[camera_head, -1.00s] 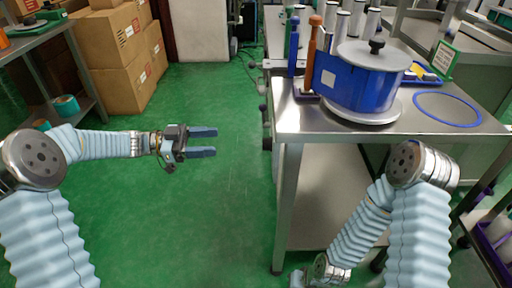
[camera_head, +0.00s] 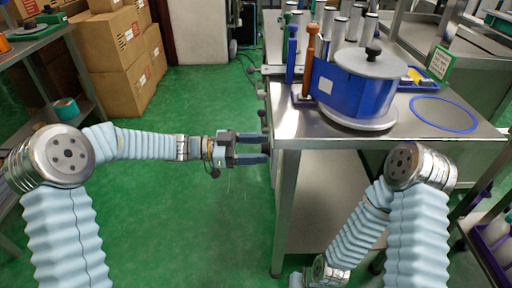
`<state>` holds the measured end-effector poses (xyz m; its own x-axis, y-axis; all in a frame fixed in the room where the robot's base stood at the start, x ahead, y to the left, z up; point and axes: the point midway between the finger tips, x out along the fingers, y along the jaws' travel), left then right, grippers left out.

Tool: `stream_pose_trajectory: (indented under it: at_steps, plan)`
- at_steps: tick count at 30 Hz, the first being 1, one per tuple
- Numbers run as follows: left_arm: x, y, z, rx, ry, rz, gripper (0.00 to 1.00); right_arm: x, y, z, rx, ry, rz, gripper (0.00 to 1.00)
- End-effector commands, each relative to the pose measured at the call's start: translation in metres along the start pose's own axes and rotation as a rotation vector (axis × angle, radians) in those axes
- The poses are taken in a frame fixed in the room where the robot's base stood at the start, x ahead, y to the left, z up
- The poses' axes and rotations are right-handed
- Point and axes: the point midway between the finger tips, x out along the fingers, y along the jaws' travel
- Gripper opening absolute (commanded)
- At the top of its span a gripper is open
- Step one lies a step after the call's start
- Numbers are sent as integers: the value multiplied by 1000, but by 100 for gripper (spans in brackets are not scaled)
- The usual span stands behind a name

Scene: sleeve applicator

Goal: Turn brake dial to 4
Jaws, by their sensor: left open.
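My left gripper (camera_head: 268,153) is in the head view, its two blue-grey fingers pointing right with a gap between them. It is open and empty, with its fingertips at the left side of the metal table, by the front corner leg. Small dark knobs (camera_head: 262,115) stick out from the table's left side, just above the gripper in the picture. I cannot tell which of them is the brake dial, and no numbers are readable. My right arm reaches down at the lower right. Its gripper is not in view.
The metal table (camera_head: 312,128) carries a blue drum with a grey lid (camera_head: 345,90), blue and orange-brown handles, and a blue ring (camera_head: 444,113). Cardboard boxes (camera_head: 115,45) are stacked at the left back. The green floor between boxes and table is clear.

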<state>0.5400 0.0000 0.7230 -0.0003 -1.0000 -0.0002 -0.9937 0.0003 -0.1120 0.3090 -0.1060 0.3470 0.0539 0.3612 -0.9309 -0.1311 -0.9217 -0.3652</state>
Motion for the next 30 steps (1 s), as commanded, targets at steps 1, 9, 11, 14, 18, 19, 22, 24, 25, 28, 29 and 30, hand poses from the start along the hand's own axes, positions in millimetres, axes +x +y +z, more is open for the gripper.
stream_pose_trajectory:
  at_steps: [1, 9, 11, 14, 18, 19, 22, 24, 25, 28, 29, 30]
  plan:
    - [0, 0, 0, 0, 0, 0, 61, 0, 0, 0, 0, 0, 0, 0]
    - [0, 0, 0, -1, 0, 0, 42, 0, 0, 0, 0, 0, 0, 0]
    - [0, 0, 0, -1, 0, 0, 33, 0, 0, 0, 0, 0, 0, 0]
    - [0, 0, 0, -1, 0, 0, 18, 0, 0, 0, 0, 0, 0, 0]
    - [0, 0, 0, 0, 0, 0, 5, 0, 0, 0, 0, 0, 0, 0]
    - [0, 0, 0, 1, 0, 0, 5, 0, 0, 0, 0, 0, 0, 0]
    - [0, 0, 1, 9, 0, 0, 5, 2, 1, 0, 0, 0, 0, 0]
    - [0, 0, 2, 23, 0, 0, 5, 4, 2, 0, 0, 0, 0, 0]
    - [0, 0, 2, 31, 0, 0, 5, 5, 2, 0, 0, 0, 0, 0]
    - [0, 0, 3, 72, 0, 0, 5, 10, 4, 0, 1, 1, 1, 0]
    - [0, 0, 3, 89, 0, 0, 5, 12, 5, 0, 1, 1, 1, 0]
    - [0, 0, 4, 112, 0, -1, 5, 16, 7, 0, 2, 1, 1, 0]
